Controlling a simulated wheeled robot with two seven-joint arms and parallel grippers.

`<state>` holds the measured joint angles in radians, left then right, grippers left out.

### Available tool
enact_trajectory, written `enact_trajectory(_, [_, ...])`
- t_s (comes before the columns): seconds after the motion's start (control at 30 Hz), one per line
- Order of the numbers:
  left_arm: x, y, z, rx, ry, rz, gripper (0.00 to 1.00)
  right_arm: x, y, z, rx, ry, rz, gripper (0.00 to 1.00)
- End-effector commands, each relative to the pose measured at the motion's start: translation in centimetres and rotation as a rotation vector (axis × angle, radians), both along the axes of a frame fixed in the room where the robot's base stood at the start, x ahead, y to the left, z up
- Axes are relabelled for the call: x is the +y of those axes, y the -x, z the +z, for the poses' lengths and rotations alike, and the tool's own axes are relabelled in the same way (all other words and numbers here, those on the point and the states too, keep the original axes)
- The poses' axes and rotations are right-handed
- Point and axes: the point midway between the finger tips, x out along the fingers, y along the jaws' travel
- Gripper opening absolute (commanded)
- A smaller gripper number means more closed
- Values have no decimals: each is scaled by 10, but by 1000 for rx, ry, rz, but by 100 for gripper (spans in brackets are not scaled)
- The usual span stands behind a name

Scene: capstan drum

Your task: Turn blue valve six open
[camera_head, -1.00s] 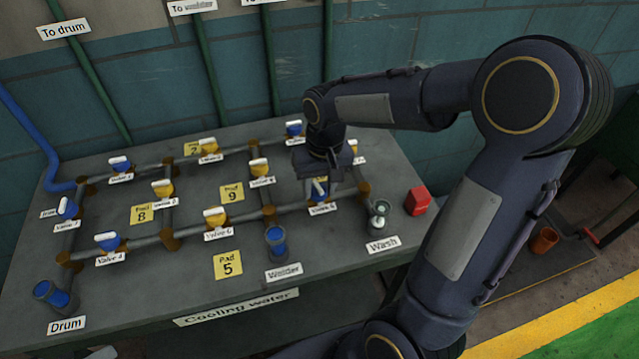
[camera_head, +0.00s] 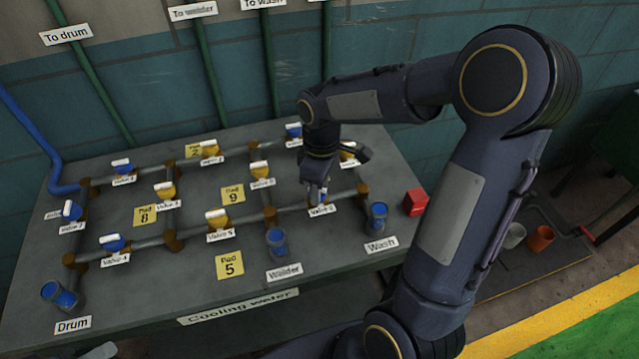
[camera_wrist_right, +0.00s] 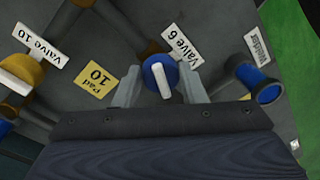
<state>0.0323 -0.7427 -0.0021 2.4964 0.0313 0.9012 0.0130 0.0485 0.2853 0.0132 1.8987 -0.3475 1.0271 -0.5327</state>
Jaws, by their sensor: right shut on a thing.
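The blue valve (camera_wrist_right: 160,75) labelled "Valve 6" has a white handle and sits between my right gripper's (camera_wrist_right: 162,88) two fingers in the right wrist view. The fingers are shut on it, one on each side. In the head view, my right gripper (camera_head: 317,193) points down at that valve, just behind the "Valve 6" label (camera_head: 322,211), and hides most of it. The handle's angle to its pipe is hard to tell.
The grey table (camera_head: 140,290) carries a grid of pipes with several yellow and blue valves. Blue-topped outlets stand by the Drum (camera_head: 60,294), Welder (camera_head: 276,240) and Wash (camera_head: 377,216) labels. A red block (camera_head: 415,201) lies near the right edge.

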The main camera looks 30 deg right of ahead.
Motion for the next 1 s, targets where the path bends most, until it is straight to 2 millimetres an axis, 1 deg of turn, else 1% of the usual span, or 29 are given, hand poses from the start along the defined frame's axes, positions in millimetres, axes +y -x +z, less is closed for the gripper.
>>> enact_trajectory(0.2, [0, 0, 6, 0, 0, 0, 36, 0, -2, 2, -4, -1, 185, 14])
enact_trajectory(0.5, [0, 0, 11, 0, 0, 0, 36, 0, -3, 2, -4, -1, 371, 14])
enact_trajectory(0.73, [0, 0, 12, 0, 0, 0, 36, 0, -3, 1, -5, -1, 439, 14])
enact_trajectory(1.0, [0, 0, 12, 0, 0, 0, 36, 0, -3, 1, -5, 1, 459, 14])
